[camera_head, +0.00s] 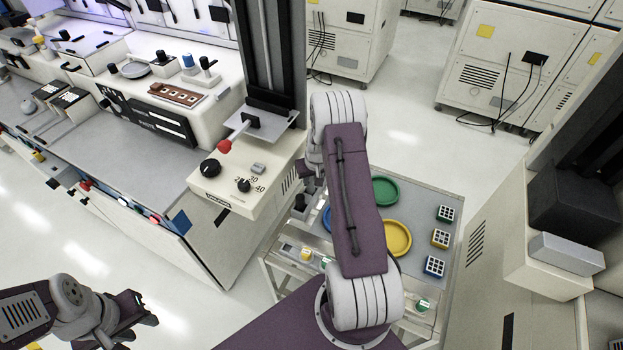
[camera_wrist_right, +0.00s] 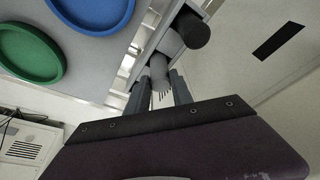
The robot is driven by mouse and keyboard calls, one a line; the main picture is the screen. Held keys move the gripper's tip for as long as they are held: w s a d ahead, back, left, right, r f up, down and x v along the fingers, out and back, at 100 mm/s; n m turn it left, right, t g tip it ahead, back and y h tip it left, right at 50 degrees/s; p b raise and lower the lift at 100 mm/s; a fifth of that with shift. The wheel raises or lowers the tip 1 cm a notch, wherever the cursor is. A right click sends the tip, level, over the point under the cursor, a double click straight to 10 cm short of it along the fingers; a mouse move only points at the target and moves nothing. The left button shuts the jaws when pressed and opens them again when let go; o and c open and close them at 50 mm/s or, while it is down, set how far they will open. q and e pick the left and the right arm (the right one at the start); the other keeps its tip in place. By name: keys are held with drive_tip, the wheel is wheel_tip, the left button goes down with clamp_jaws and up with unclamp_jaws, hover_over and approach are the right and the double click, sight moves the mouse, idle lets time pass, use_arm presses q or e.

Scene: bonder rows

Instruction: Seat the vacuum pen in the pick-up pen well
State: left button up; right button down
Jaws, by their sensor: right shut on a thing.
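My right gripper (camera_wrist_right: 160,88) is shut on a grey cylindrical piece (camera_wrist_right: 158,68), which looks like the vacuum pen; only its rounded end shows between the fingers. A dark cylinder (camera_wrist_right: 193,29) stands close beside it in the wrist view. In the head view my right arm hides most of this gripper. A dark upright piece (camera_head: 300,202) shows at the cart's left edge, below the gripper. I cannot make out the pen well's opening or whether the pen is in it. My left gripper (camera_head: 138,312) is open and empty, low at the left over the floor.
The cart (camera_head: 418,190) carries a green dish (camera_head: 384,190), a yellow dish (camera_head: 398,238), a partly hidden blue dish (camera_head: 327,219) and small coloured blocks (camera_head: 440,238). The bonder (camera_head: 228,185) with a red-knobbed lever (camera_head: 225,146) stands close left of my right arm.

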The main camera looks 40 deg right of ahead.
drive_tip(key=shift+f, duration=0.35)
drive_tip(key=c, duration=1)
unclamp_jaws()
drive_tip(key=shift+c, duration=0.2)
drive_tip(key=v, duration=0.9)
